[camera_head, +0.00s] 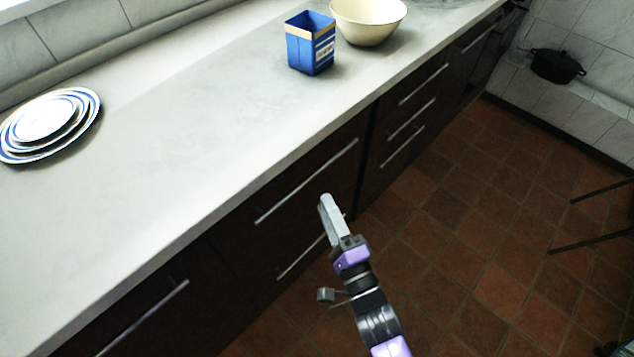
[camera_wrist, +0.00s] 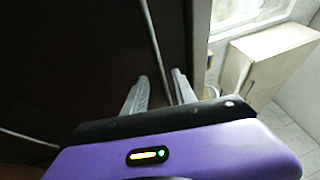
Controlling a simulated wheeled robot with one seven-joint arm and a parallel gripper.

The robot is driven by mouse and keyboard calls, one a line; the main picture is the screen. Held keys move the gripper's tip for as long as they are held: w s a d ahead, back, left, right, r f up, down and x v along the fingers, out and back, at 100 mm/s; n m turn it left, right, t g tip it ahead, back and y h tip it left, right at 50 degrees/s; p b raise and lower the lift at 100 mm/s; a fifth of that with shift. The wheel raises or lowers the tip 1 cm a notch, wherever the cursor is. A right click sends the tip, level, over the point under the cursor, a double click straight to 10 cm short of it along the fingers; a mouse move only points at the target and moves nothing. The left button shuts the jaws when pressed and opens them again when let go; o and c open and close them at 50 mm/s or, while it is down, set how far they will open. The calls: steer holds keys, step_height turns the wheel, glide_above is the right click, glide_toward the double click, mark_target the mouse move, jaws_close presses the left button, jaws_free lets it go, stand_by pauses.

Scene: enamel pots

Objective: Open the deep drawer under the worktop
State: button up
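The dark drawer fronts under the pale worktop (camera_head: 190,140) look closed. In the head view the wide unit nearest my gripper has a long upper bar handle (camera_head: 305,183) and a lower bar handle (camera_head: 300,260), partly hidden by my gripper. My gripper (camera_head: 327,200) is in front of this unit, its fingertips close to the upper handle. In the wrist view my gripper (camera_wrist: 160,82) has its two fingers apart, with a bar handle (camera_wrist: 154,45) running between them in the picture. I cannot tell whether the fingers touch it.
Stacked blue-rimmed plates (camera_head: 45,125), a blue box (camera_head: 310,45) and a cream bowl (camera_head: 368,22) stand on the worktop. Another handle (camera_head: 145,318) is at lower left. A black pot (camera_head: 557,65) is by the far wall. The tiled floor (camera_head: 480,220) is largely clear.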

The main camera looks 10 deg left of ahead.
steer(key=x, duration=0.7)
steer(key=shift+r, duration=0.1)
jaws_close()
stand_by(1.3)
